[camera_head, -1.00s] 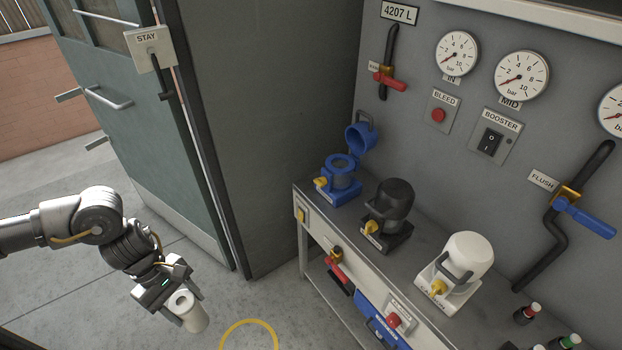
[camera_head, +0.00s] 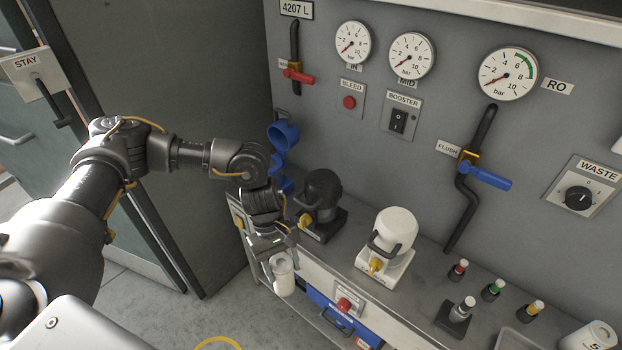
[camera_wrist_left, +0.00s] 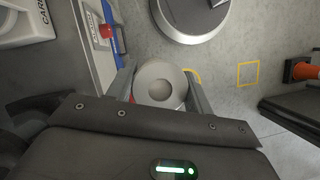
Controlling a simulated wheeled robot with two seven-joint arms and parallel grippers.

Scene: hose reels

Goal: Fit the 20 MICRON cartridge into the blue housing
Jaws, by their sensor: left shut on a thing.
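My left gripper (camera_head: 277,250) is shut on a white cylindrical cartridge (camera_head: 283,278) with a round hole in its end. It holds the cartridge in front of the bench edge; no label on it is readable. The left wrist view shows the cartridge's end (camera_wrist_left: 158,86) between the two fingers (camera_wrist_left: 160,98). The blue housing's lid (camera_head: 283,136) is swung open at the back left of the bench. The blue body (camera_head: 286,186) is mostly hidden behind my left arm. My right gripper is in no view.
A black housing (camera_head: 322,197) and a white housing (camera_head: 395,240) stand on the bench, right of the blue one. Several small capped bottles (camera_head: 491,291) stand further right. A white cylinder marked 5 (camera_head: 590,338) lies at the lower right. The panel wall rises behind.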

